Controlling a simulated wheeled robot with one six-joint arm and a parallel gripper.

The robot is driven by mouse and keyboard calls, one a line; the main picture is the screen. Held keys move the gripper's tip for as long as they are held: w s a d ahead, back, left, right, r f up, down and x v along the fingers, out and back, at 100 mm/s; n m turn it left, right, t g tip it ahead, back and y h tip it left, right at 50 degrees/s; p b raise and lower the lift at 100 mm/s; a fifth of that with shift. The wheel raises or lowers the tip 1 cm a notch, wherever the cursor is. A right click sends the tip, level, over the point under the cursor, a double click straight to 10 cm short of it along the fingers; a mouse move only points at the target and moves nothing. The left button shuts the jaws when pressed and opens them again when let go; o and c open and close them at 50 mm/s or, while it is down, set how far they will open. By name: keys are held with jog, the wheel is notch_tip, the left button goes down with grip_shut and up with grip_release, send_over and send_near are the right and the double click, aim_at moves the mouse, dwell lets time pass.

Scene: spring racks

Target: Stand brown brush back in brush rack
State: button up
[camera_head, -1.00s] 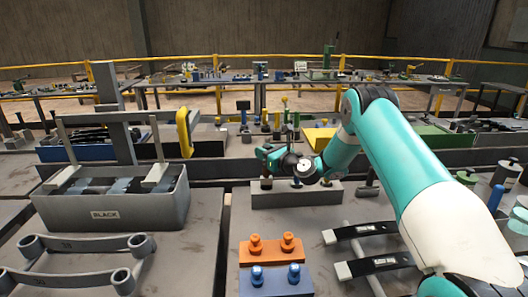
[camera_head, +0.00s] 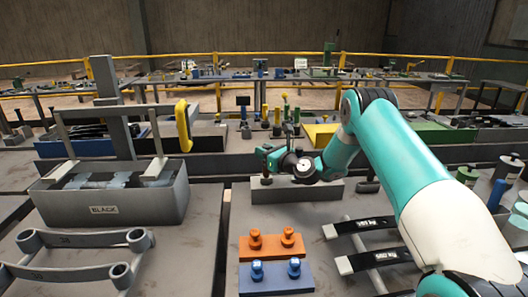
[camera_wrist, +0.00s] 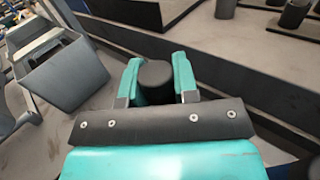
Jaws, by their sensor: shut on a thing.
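My gripper (camera_head: 272,158) is above the left part of a long grey block, which looks like the brush rack (camera_head: 315,192). In the wrist view, the teal fingers of my gripper (camera_wrist: 154,66) are shut on a dark, round-topped thing (camera_wrist: 153,74), likely the brown brush. Only its top end shows between the fingers; its lower part is hidden and its brown colour cannot be made out. A small dark upright piece shows at the rack's left end, below the gripper. I cannot tell whether the held thing is touching the rack.
Orange (camera_head: 272,247) and blue (camera_head: 276,281) peg blocks lie in front. Dark bars with pale ends (camera_head: 365,227) lie right. Bare table shows left of the rack.

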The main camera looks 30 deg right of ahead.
jog(key=shift+f+b, duration=0.4)
jog(key=shift+f, duration=0.2)
jog(key=o, duration=1.5)
jog(key=shift+r, duration=0.1)
jog(key=shift+r+p, duration=2.9)
jog(key=shift+r, duration=0.55)
